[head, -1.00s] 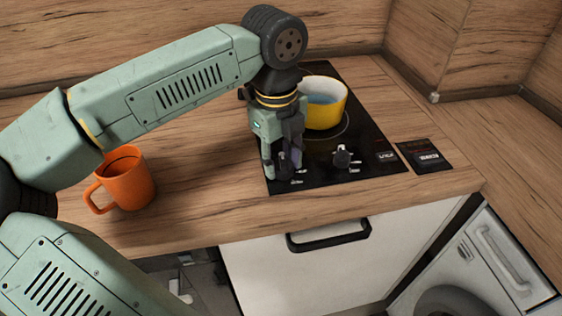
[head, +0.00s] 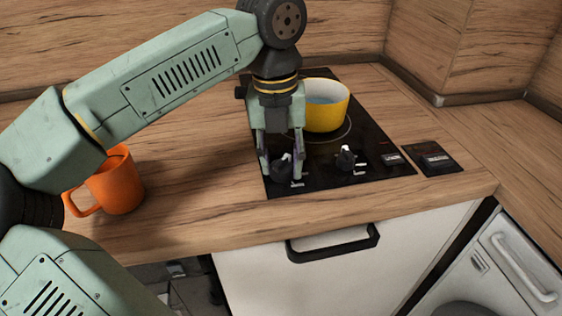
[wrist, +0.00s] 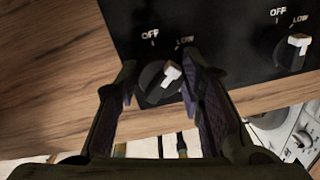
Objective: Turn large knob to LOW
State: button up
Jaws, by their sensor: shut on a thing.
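Two black knobs with white pointers sit along the front of the black cooktop. The left knob (head: 281,168) is between the fingers of my gripper (head: 282,172). In the wrist view, the fingers of my gripper (wrist: 160,78) are on either side of that left knob (wrist: 155,84), shut on it. Its white pointer is tilted up and right, roughly toward its LOW label (wrist: 185,41) and away from OFF (wrist: 150,36). The right knob (head: 346,159) is free; it also shows in the wrist view (wrist: 293,52). Which knob is the larger is hard to tell.
A yellow pot (head: 325,117) with bluish contents stands on the cooktop (head: 377,142) just behind my gripper. An orange mug (head: 118,187) stands on the wooden counter (head: 200,195) at left, near my arm. A drawer handle (head: 333,243) juts out below the front edge.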

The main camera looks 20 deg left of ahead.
jog(key=shift+m, duration=0.3)
jog(key=o, duration=1.2)
